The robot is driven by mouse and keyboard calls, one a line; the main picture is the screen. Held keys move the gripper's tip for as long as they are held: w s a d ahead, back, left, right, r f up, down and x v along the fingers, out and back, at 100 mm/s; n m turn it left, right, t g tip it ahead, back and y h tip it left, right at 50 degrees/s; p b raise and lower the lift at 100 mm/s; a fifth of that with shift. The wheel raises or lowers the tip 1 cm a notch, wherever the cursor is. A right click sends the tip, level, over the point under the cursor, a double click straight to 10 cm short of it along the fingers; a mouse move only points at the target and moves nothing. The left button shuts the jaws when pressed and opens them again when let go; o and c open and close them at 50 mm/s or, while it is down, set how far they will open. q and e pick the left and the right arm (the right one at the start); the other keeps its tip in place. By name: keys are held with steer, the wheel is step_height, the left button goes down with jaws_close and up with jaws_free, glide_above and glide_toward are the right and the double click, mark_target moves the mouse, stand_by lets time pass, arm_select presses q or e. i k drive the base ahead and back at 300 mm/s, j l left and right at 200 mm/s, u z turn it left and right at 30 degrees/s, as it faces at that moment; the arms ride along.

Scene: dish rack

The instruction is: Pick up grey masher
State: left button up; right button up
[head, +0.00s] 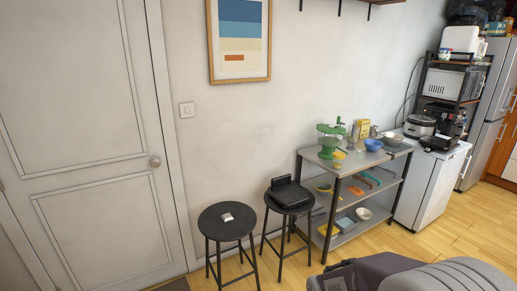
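I cannot pick out a grey masher with certainty in the head view. A metal shelf unit (331,168) against the wall carries several kitchen items, too small to tell apart well. A grey metallic item (392,138) lies at the right end of its top, and its kind is unclear. A green rack-like object (328,142) stands at the left end of the top. A blue bowl (373,145) sits near the middle. Neither of my grippers is in view.
Two black stools stand left of the shelf: one (227,229) holds a small white item (227,217), the other a black appliance (288,193). A white cabinet (428,187) with a cooker (419,126) stands right.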

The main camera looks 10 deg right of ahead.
mark_target(349, 148)
steer(key=i+l+z, duration=0.15)
steer(key=i+z, duration=0.15)
steer(key=z, duration=0.15)
steer(key=i+z, duration=0.6)
steer(key=z, duration=0.25)
steer(key=i+j+z, duration=0.1)
steer(key=i+z, duration=0.65)
steer(key=i, duration=1.05)
